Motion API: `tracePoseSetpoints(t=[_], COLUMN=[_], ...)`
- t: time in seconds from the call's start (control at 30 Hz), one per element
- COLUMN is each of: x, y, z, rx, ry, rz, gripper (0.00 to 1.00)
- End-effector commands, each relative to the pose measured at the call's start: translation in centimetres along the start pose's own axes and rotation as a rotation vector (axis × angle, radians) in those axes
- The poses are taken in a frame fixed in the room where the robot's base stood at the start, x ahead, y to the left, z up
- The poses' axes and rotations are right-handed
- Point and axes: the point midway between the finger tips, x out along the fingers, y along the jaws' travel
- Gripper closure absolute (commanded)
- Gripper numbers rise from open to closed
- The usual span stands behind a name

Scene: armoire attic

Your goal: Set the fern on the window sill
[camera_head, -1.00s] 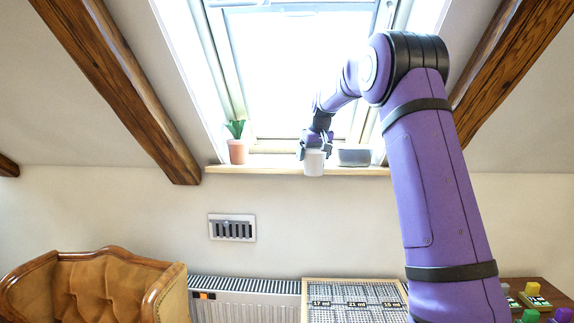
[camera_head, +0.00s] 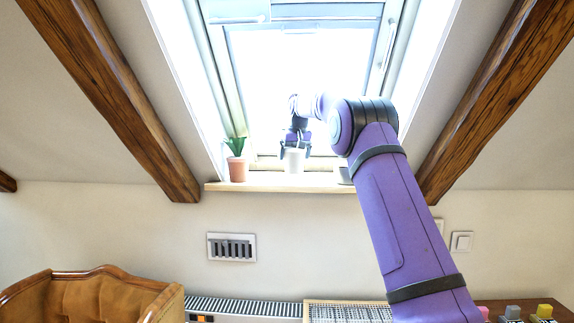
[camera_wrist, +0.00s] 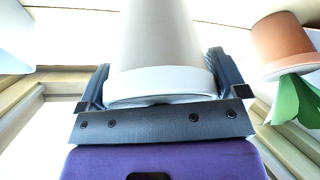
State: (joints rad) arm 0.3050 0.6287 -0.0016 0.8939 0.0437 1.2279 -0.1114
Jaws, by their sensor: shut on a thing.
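My gripper (camera_head: 295,143) is shut on a white pot (camera_head: 293,162) at the window. In the wrist view the pot (camera_wrist: 160,45) is between the two fingers, with its rim near the palm. I see no fern leaves in this pot. The pot is upright over the wooden window sill (camera_head: 265,187); I cannot tell whether its base touches it. A terracotta pot (camera_head: 238,169) with a green leafy plant (camera_head: 236,146) stands at the sill's left end. The terracotta pot (camera_wrist: 280,42) also shows in the wrist view, apart from the white pot.
A dark grey container (camera_head: 344,175) on the sill, right of the white pot, is mostly hidden by my arm. The window frame (camera_head: 220,90) slopes above the sill. A radiator (camera_head: 245,307) and an armchair (camera_head: 95,295) are below. Sill room shows between the two pots.

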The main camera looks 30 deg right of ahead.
Motion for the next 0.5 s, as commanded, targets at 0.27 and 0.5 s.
tracePoseSetpoints(t=[0.27, 0.5], x=[1.0, 1.3], y=[-1.2, -1.6], z=[-2.1, -2.5], rx=[0.0, -0.001], ry=[0.002, 0.001], rz=[0.001, 0.0], gripper=[0.52, 0.52])
